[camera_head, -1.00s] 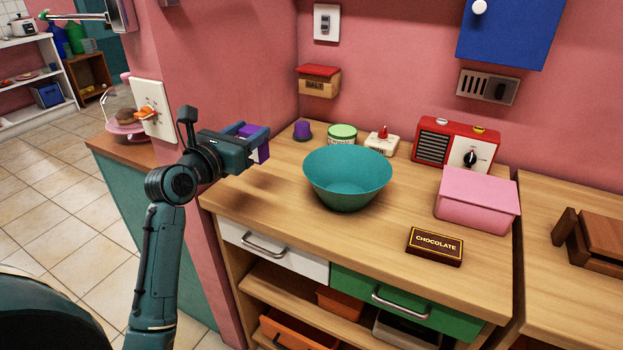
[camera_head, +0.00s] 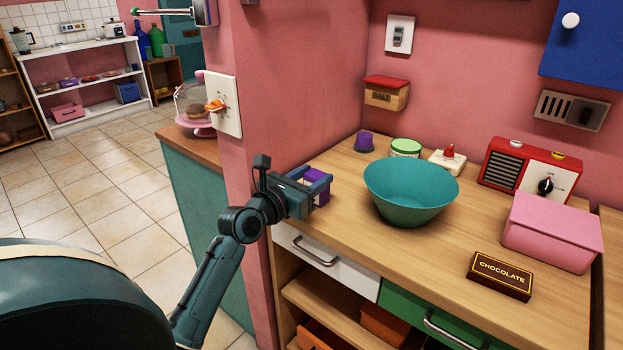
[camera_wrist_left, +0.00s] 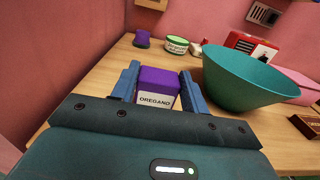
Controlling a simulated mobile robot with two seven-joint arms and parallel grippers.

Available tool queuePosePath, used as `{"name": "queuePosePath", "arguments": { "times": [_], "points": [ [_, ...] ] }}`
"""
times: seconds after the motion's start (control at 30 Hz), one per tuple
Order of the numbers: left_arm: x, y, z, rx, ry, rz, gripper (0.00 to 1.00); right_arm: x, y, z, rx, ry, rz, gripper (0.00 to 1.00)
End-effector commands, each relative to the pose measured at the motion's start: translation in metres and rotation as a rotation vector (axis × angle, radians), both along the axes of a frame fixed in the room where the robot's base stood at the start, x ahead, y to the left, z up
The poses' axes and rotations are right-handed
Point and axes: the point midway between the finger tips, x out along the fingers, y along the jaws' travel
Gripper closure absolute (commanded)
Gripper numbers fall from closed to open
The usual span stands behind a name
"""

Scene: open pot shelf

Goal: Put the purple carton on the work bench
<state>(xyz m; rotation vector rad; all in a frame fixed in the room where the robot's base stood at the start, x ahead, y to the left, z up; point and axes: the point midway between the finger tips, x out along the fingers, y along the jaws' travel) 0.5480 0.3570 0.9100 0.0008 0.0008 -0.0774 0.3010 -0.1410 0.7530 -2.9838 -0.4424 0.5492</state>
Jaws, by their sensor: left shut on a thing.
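The purple carton (camera_head: 323,190) is purple on top, with a white label that reads OREGANO in the left wrist view (camera_wrist_left: 157,90). My left gripper (camera_head: 318,187) is shut on it, with one blue finger on each side. The carton is upright over the left end of the wooden work bench (camera_head: 345,228), left of the teal bowl. I cannot tell whether its base touches the bench top, because the gripper hides its lower part. My right gripper is not in view.
The teal bowl (camera_head: 410,195) stands close to the right. Behind are a small purple item (camera_head: 364,141), a green-lidded jar (camera_head: 405,148) and a red radio (camera_head: 525,168). A pink box (camera_head: 552,232) and a chocolate bar (camera_head: 500,276) lie farther right. A pink wall (camera_head: 245,130) edges the bench's left.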

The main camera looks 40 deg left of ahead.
Motion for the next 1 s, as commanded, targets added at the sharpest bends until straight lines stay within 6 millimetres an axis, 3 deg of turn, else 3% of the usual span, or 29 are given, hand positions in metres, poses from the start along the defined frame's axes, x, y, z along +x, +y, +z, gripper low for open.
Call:
{"name": "queuePosePath", "arguments": {
  "times": [0.07, 0.1, 0.33, 0.67, 0.77, 1.0],
  "points": [
    [0.000, 0.000, -0.001, -0.001, 0.000, 0.000, 0.77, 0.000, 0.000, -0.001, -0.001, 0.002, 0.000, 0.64],
    [0.000, 0.000, -0.002, -0.001, 0.000, 0.000, 0.54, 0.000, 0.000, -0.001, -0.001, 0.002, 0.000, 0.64],
    [0.000, 0.000, -0.001, 0.000, 0.000, 0.000, 0.35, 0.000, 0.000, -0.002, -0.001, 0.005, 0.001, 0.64],
    [-0.002, 0.000, 0.001, 0.000, 0.000, 0.000, 0.33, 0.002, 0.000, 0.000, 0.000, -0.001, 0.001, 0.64],
    [-0.014, 0.001, 0.000, -0.001, 0.001, 0.001, 0.33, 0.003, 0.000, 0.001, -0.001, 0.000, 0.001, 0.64],
    [-0.066, 0.005, 0.000, 0.001, 0.003, 0.001, 0.33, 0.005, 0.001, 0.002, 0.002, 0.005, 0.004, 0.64]
  ]
}}
